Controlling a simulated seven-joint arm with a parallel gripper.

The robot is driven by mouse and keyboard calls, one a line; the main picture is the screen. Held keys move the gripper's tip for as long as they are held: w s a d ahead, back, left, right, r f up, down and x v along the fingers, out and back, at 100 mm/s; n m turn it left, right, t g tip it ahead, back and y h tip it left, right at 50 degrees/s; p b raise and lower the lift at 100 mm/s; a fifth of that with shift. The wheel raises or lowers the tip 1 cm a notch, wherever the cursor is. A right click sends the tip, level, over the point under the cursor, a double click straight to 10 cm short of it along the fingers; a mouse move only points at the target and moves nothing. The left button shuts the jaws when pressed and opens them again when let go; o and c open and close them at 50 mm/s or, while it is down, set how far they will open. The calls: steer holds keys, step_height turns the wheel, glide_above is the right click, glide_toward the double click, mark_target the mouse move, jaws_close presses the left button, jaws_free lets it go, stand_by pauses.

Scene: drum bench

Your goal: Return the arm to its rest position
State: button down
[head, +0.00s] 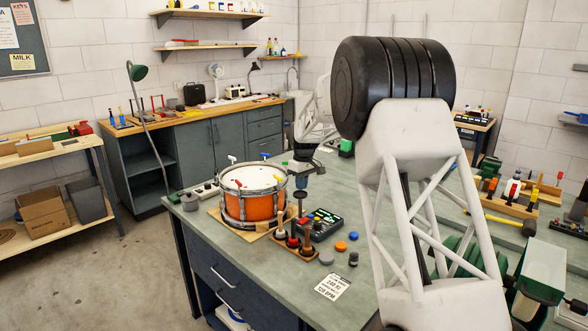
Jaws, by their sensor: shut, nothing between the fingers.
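My arm rises in the foreground of the head view and bends over, and its far end comes down over the bench. My gripper (301,183) is small and dark there, pointing down just right of the orange drum (247,208). It is shut and empty. I cannot tell how far its tips are above the bench. The drum stands upright on a wooden base, with small coloured keys at its rim.
The green bench top (352,205) holds a black device (320,224) with coloured buttons, a wooden rack (292,245) of dark-handled tools, coloured discs and a white card (332,287). Tools and a green machine (541,268) crowd the right.

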steer(key=s+d+r+m+t, duration=0.1)
steer(key=s+d+r+m, duration=0.3)
steer(key=s, duration=0.7)
steer(key=s+d+r+n, duration=0.1)
steer(key=s+d+r, duration=0.1)
steer(key=s+r, duration=0.65)
steer(key=s+d+r+m+t, duration=0.1)
steer(key=s+d+r+m, duration=0.15)
steer(key=s, duration=1.05)
steer(key=s+d+f+m, duration=0.2)
steer(key=s+f, duration=0.1)
steer(key=s, duration=1.3)
steer(key=s+d+f+m+t, duration=0.1)
steer(key=s+d+f, duration=0.1)
steer(key=s, duration=1.5)
steer(key=shift+s+d+f+m+h, duration=0.2)
steer(key=shift+d+f+m+h, duration=0.2)
steer(key=shift+f, duration=0.3)
steer(key=c, duration=1.8)
jaws_free()
